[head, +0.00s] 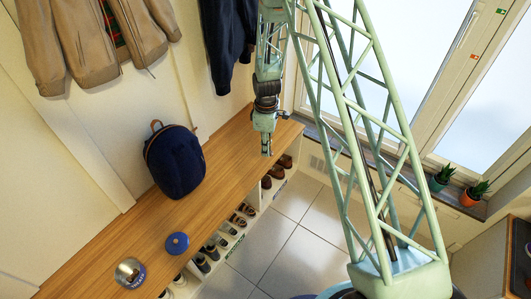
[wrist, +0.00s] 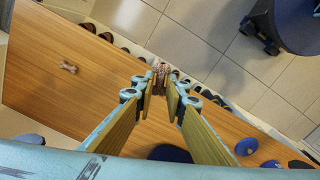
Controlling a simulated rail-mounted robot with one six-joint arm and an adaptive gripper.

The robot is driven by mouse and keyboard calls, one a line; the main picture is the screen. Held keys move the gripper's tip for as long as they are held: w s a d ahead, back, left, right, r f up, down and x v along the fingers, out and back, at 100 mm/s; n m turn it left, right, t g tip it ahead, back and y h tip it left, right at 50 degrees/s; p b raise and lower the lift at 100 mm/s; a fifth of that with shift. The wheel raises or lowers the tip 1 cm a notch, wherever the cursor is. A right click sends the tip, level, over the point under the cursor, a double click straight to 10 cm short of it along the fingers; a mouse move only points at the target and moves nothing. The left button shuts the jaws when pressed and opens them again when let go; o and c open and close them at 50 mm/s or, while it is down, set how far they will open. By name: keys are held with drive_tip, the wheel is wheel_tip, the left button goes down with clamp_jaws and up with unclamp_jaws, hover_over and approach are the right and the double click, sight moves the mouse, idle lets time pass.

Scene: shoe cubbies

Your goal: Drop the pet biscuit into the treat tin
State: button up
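The bone-shaped brown pet biscuit (wrist: 68,67) lies on the wooden bench in the wrist view, left of my gripper and apart from it. I cannot make it out in the head view. My gripper (wrist: 161,90) points down over the bench with a gap between its fingertips and no biscuit in it. It also shows in the head view (head: 266,150), above the far part of the bench. The round treat tin (head: 130,272), silvery on top with a blue label, stands at the near end of the bench. A round blue lid (head: 177,243) lies beside it; it also shows in the wrist view (wrist: 246,146).
A dark blue backpack (head: 175,163) stands on the bench (head: 226,160) between my gripper and the tin. Jackets (head: 85,40) hang on the wall above. Shoes (head: 222,241) fill cubbies under the bench. The bench around the biscuit is clear.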

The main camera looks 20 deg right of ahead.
drive_tip(key=s+r+m, duration=0.7)
drive_tip(key=r+m, duration=0.5)
drive_tip(key=shift+r+m, duration=0.2)
drive_tip(key=shift+m, duration=0.1)
idle(0.3)
